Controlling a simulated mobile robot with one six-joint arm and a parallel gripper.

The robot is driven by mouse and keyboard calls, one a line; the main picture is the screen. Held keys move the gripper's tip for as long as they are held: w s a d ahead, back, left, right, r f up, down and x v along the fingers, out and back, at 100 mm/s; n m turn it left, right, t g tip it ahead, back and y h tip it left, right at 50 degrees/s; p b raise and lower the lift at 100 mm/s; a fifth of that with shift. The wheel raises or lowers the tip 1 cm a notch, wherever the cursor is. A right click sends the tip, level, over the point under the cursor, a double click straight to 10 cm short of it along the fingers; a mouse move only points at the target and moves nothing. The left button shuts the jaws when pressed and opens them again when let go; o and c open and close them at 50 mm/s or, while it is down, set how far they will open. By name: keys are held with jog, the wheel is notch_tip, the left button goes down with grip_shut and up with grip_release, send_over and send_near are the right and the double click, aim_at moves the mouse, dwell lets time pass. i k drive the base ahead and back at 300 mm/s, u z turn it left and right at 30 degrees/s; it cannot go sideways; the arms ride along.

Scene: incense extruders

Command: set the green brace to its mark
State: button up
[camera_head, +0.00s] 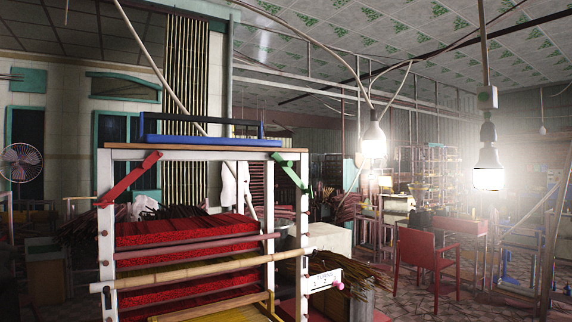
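The green brace (291,173) is a short slanted bar at the upper right corner of a white frame (105,225). Its upper end lies by the top beam, and it slopes down to the right across the right post. A white plate (322,279) with small dark print sticks out from the lower right of the frame, with a pink knob (338,286) at its right end. The print is too small to read surely. I cannot tell which mark belongs to the brace. My gripper is not in view.
A longer red brace (128,180) crosses the frame's upper left corner. Red incense bundles (185,233) lie inside, behind a bamboo pole (190,270). A blue-edged tray (210,141) rests on top.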

aim_at(285, 166)
jog(key=i, duration=0.95)
